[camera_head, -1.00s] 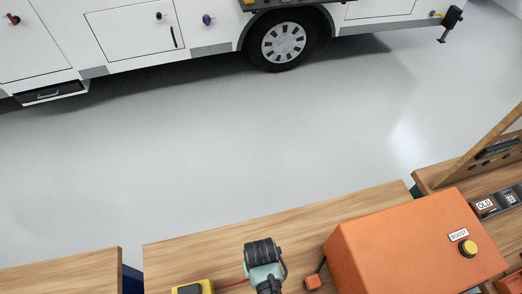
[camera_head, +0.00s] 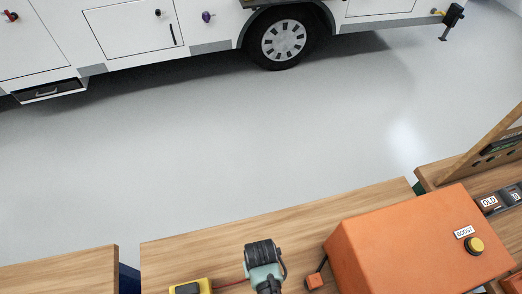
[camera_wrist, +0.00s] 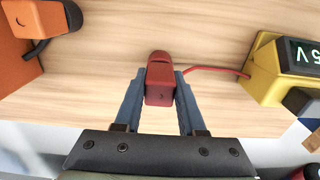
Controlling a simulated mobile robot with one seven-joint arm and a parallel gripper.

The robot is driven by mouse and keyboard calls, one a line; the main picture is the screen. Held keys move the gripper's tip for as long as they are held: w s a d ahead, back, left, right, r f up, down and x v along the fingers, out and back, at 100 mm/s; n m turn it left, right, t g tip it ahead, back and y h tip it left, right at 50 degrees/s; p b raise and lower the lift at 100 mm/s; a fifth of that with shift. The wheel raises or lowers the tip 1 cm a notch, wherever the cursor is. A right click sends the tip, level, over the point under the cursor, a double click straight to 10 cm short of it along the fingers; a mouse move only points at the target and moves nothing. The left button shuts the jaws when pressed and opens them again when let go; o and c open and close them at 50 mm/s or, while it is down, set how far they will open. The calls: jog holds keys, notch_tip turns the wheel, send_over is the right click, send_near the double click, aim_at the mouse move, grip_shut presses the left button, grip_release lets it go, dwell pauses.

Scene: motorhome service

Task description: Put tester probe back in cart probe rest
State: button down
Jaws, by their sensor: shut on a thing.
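My gripper (camera_wrist: 160,98) is shut on the red tester probe (camera_wrist: 160,80), which sits between its two blue-grey fingers in the wrist view. A red lead (camera_wrist: 218,71) runs from beside the probe to the yellow tester (camera_wrist: 272,75), whose display is partly visible. In the head view my arm's end (camera_head: 264,262) hides the probe, while the red lead and the yellow tester (camera_head: 190,287) show at its left. The probe is over the wooden cart top (camera_head: 205,250); I cannot tell whether it touches it. I cannot make out the probe rest.
An orange booster box (camera_head: 400,240) with a yellow button stands to the right on the cart. A small orange clamp (camera_head: 315,281) with a black cable lies beside it. Another wooden surface with labelled trays is at far right. The grey floor (camera_head: 200,150) towards the motorhome is clear.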

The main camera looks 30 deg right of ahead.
jog(key=shift+f, duration=0.2)
jog(key=shift+c, duration=2.1)
grip_release()
jog(key=shift+r, duration=0.15)
notch_tip(320, 180, up, 13)
jog(key=shift+b, duration=0.35)
